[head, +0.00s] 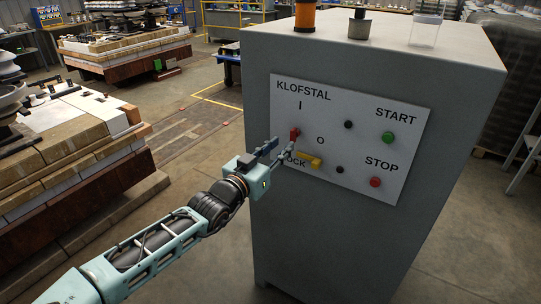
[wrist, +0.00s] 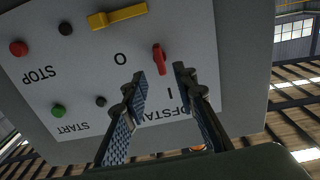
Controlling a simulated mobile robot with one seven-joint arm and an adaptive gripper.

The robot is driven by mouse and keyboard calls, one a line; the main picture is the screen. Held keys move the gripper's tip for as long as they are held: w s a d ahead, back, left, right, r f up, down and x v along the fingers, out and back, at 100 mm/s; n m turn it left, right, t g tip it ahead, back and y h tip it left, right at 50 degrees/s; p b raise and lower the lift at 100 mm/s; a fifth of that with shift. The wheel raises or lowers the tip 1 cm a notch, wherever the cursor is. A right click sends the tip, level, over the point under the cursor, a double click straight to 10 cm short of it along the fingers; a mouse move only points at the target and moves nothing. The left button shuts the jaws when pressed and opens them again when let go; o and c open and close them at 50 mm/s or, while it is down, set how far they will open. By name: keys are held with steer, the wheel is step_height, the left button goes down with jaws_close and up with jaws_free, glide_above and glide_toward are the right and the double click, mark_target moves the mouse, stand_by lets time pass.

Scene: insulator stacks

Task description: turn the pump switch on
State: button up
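A white panel (head: 398,150) marked KLOFSTAL is on the front of a grey cabinet (head: 262,190). Its small red switch handle (head: 295,133) sits below the I mark and left of the O. In the wrist view, where the lettering is upside down, the red handle (wrist: 160,58) is narrow, with its long axis running roughly toward the I. My gripper (head: 281,150) is open and empty, close to the panel. In the wrist view its fingertips (wrist: 158,83) are spread, with the handle just ahead of the gap. No contact shows.
A yellow lever (head: 310,160) by the partly hidden LOCK lettering is close beside my gripper. A green START button (head: 388,137) and red STOP button (head: 375,182) are farther right. Items stand on the cabinet top. A loaded pallet (head: 65,150) is at left; open floor lies between.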

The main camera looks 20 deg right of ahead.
steer(key=shift+v, duration=2.2)
